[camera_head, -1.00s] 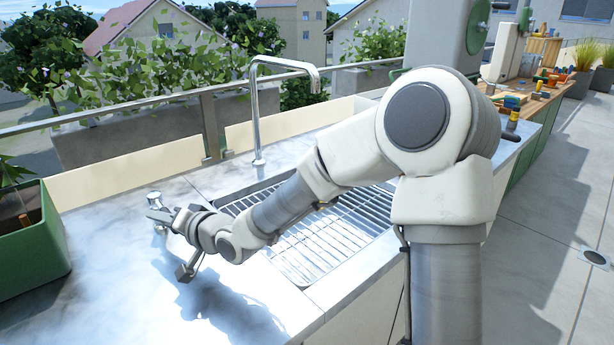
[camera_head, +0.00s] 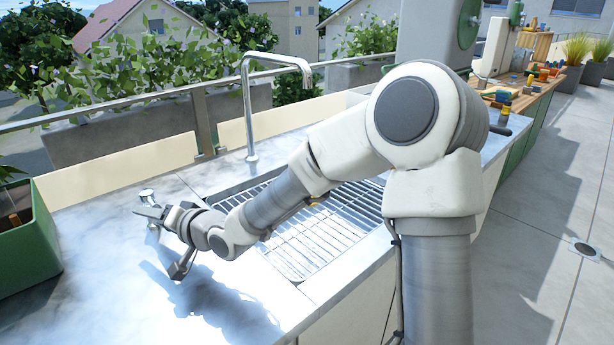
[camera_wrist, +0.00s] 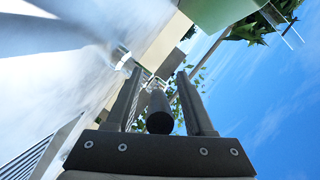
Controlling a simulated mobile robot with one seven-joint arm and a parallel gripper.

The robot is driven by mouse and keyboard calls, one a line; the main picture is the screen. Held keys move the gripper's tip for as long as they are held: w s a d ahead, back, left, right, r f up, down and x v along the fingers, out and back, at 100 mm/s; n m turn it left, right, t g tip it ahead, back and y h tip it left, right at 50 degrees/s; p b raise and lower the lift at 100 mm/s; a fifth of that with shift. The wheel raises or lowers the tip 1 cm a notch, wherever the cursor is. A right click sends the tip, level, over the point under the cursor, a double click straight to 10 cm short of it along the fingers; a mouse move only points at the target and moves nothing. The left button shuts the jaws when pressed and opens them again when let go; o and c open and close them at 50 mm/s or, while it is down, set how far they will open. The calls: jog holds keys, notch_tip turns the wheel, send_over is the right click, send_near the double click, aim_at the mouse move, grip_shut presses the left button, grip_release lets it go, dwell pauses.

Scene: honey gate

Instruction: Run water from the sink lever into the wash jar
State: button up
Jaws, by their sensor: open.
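The chrome sink lever (camera_head: 147,196) stands on the pale counter at the left, beyond my gripper (camera_head: 150,212). My gripper is low over the counter, right by the lever; whether they touch I cannot tell. In the wrist view my gripper (camera_wrist: 160,73) has its two fingers apart. A dark cylinder (camera_wrist: 159,115) shows end-on between them, and it may be the lever's handle. The tall chrome spout (camera_head: 248,105) rises behind the grated sink (camera_head: 315,240), and I see no water from it. I cannot make out the wash jar in either view.
A green planter box (camera_head: 28,250) stands at the left end of the counter (camera_head: 95,265). A railing (camera_head: 205,120) runs behind it. A wooden bench with several tools (camera_head: 520,90) is at the back right. Open paving (camera_head: 540,220) lies to the right.

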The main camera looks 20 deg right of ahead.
jog(key=shift+p+v, duration=2.15)
jog(key=shift+v, duration=0.9)
jog(key=shift+s+d+r, duration=0.1)
jog(key=shift+s+d, duration=0.25)
